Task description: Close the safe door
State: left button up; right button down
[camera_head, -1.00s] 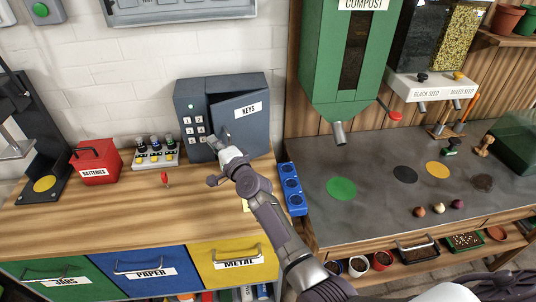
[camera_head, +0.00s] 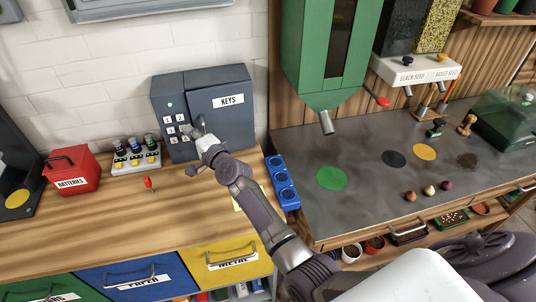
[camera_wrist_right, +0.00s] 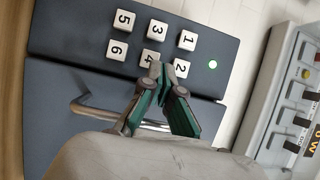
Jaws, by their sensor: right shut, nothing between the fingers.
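The safe (camera_head: 176,93) is a dark blue-grey box at the back of the wooden workbench, against the white brick wall. Its door (camera_head: 230,128) carries a KEYS label and looks flush or nearly flush with the front; any small gap is hard to tell. The keypad and a lit green light (camera_wrist_right: 213,64) show in the right wrist view. The bar handle (camera_wrist_right: 85,110) of the door is partly hidden behind my fingers. My right gripper (camera_head: 197,127) is shut and empty in front of the safe, at the keypad's edge beside the handle. I cannot tell whether it touches. My left gripper is out of view.
A red-handled item (camera_head: 148,184) is in front. A blue holder (camera_head: 283,184) lies right of my forearm. Free wood lies in the bench's front middle.

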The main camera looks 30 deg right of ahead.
jog(key=shift+s, duration=0.1)
jog(key=s+d+f+n+g+h, duration=0.1)
jog(key=s+d+f+n+g, duration=0.4)
jog(key=s, duration=1)
jog(key=s+d+f+n+g+h, duration=0.2)
jog(key=s+f+n+g, duration=0.3)
jog(key=s, duration=1.1)
jog(key=s+d+f+n+g+h, duration=0.1)
jog(key=s+d+f+n+g, duration=0.45)
jog(key=s, duration=0.95)
notch_tip(320, 180, down, 23)
jog(key=a+n, duration=0.2)
jog(key=s+d+f+b, duration=0.1)
jog(key=s+d+f, duration=0.2)
jog(key=s+f, duration=1.4)
jog(key=shift+s+f+g+h+b, duration=0.35)
jog(key=shift+s+f+g, duration=0.1)
jog(key=shift+f, duration=0.3)
